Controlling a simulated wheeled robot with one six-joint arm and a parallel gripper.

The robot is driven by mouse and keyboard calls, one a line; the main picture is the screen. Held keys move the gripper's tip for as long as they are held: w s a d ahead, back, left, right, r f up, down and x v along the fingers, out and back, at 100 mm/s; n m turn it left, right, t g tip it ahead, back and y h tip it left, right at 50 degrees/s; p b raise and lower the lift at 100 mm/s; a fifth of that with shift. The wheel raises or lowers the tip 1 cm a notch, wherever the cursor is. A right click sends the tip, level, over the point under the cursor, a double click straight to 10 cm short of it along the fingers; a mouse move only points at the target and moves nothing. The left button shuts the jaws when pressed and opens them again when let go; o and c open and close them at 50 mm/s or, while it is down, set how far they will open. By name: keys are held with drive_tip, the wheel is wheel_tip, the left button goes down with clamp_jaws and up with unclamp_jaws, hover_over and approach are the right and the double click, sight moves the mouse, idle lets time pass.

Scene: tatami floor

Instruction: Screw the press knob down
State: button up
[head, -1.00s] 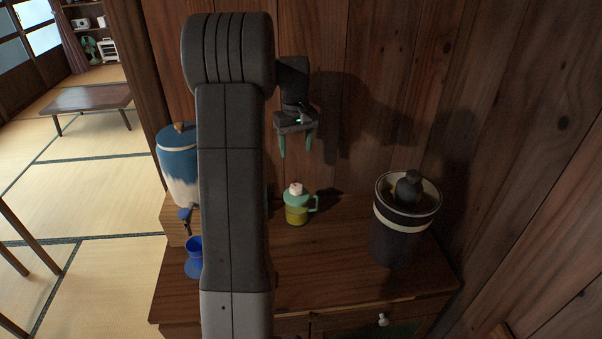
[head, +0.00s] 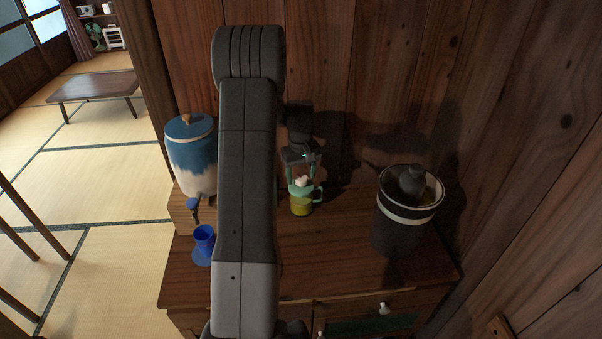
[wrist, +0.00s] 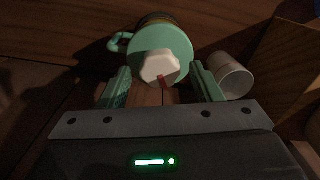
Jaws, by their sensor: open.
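The press is a small jar with a green lid (head: 299,190), a green side handle and a yellowish lower part, standing upright on the wooden cabinet top. Its knob (head: 302,181) is white and sits on top of the lid. In the wrist view the faceted white knob (wrist: 158,68) carries a red mark at its near edge, over the round green lid (wrist: 178,40). My gripper (head: 302,172) points down over the press and is open. In the wrist view its green fingers (wrist: 160,72) stand on either side of the knob, with gaps to both sides.
A dark crock (head: 395,235) with a white band stands to the right. A blue and white dispenser (head: 192,160) and a blue cup (head: 204,240) are at the left. A pale cup (wrist: 232,78) is close to one finger in the wrist view. The wooden wall (head: 400,80) is behind.

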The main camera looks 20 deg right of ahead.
drive_tip(key=c, duration=1)
drive_tip(key=shift+m, duration=0.3)
drive_tip(key=m+b, duration=0.2)
drive_tip(key=m, duration=0.1)
drive_tip(key=shift+m, duration=0.3)
drive_tip(key=shift+d+m+b, duration=0.1)
drive_tip(key=shift+m+b, duration=0.65)
drive_tip(key=shift+m, duration=1.55)
drive_tip(key=o, duration=1)
